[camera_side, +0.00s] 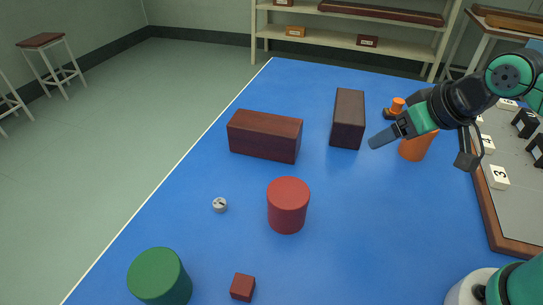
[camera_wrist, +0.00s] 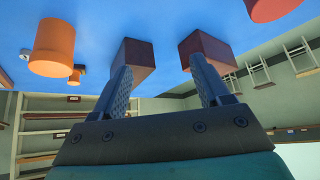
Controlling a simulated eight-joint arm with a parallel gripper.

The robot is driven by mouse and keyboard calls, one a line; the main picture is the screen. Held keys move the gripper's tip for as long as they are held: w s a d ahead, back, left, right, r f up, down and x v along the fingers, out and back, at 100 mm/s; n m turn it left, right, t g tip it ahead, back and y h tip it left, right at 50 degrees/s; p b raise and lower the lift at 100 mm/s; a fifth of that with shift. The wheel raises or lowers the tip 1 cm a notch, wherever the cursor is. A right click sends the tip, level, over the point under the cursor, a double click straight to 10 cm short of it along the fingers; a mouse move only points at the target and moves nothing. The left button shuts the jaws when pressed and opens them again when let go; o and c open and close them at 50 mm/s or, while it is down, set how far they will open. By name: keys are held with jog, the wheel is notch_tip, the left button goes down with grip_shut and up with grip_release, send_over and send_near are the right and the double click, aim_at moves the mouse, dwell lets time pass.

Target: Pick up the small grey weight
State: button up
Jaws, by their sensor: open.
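The small grey weight (camera_side: 219,205) stands on the blue table in the side view, left of the red cylinder (camera_side: 288,205). It is a small light-grey piece with a dark mark on top. I cannot make it out in the wrist view. My gripper (camera_side: 376,141) is raised over the far right part of the table, well away from the weight, and points left and slightly down. In the wrist view my gripper (camera_wrist: 160,78) has its two grey fingers spread apart with nothing between them.
A red-brown block (camera_side: 265,136), a dark brown block (camera_side: 348,119) and an orange cylinder (camera_side: 418,146) stand farther back. A green cylinder (camera_side: 160,277) and a small red-brown cube (camera_side: 243,287) are near the front. A grey board (camera_side: 515,205) with numbered tags lies at right. Table around the weight is clear.

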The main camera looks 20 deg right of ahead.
jog(key=s+a+f+g, duration=0.2)
jog(key=s+a, duration=0.1)
jog(key=a, duration=0.5)
jog(key=s+a+f+g, duration=0.2)
jog(key=s+a+f, duration=0.1)
jog(key=a, duration=0.5)
jog(key=s+a+f+g, duration=0.2)
jog(key=s+a+f, duration=0.1)
jog(key=a, duration=0.5)
jog(key=shift+s+a+g, duration=0.15)
jog(key=shift+s+g, duration=0.25)
jog(key=shift+s, duration=0.4)
jog(key=shift+f, duration=2.7)
grip_shut()
